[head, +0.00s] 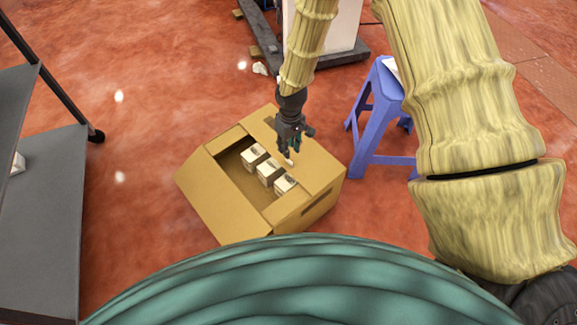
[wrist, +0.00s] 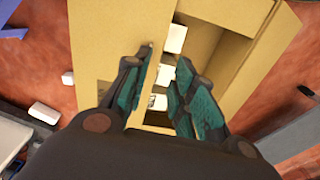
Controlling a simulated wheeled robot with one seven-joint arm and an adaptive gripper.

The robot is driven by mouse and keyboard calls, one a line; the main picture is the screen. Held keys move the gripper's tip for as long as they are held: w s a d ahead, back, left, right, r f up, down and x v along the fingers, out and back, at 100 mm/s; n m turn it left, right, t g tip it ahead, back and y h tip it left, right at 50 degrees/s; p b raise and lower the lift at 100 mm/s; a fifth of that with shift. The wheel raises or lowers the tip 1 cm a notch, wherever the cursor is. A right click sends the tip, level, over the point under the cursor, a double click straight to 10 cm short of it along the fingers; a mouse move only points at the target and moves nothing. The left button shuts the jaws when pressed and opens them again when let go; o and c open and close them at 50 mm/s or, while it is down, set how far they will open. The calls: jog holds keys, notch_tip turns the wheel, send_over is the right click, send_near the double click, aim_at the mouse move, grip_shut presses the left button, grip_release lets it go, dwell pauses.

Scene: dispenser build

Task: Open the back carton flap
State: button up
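The brown carton (head: 318,202) stands on the floor in the middle of the head view. Its left flap (head: 214,200) is folded outward. The flap on the far right side (head: 297,150) lies flat over part of the opening; it shows as the broad left panel in the wrist view (wrist: 100,35). White boxes (head: 266,172) stand in a row inside, partly seen between my fingers in the wrist view. My gripper (wrist: 167,66) is open above the carton at this flap's inner edge, one finger on each side of that edge in the picture. Contact cannot be told.
A blue stool (head: 362,137) stands close right of the carton. A grey cart (head: 50,215) is at the left. A pallet with a white block (head: 335,28) is behind. Small white pieces (head: 260,68) lie on the red floor. Floor left of the carton is clear.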

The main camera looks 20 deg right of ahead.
jog(key=f+b, duration=0.1)
jog(key=f, duration=0.2)
jog(key=w+f+b, duration=0.1)
jog(key=f, duration=0.3)
jog(key=w+f+b, duration=0.1)
jog(key=f, duration=0.2)
jog(key=shift+w+d+f, duration=0.15)
jog(key=shift+w+d, duration=0.05)
jog(key=shift+d, duration=0.05)
grip_shut()
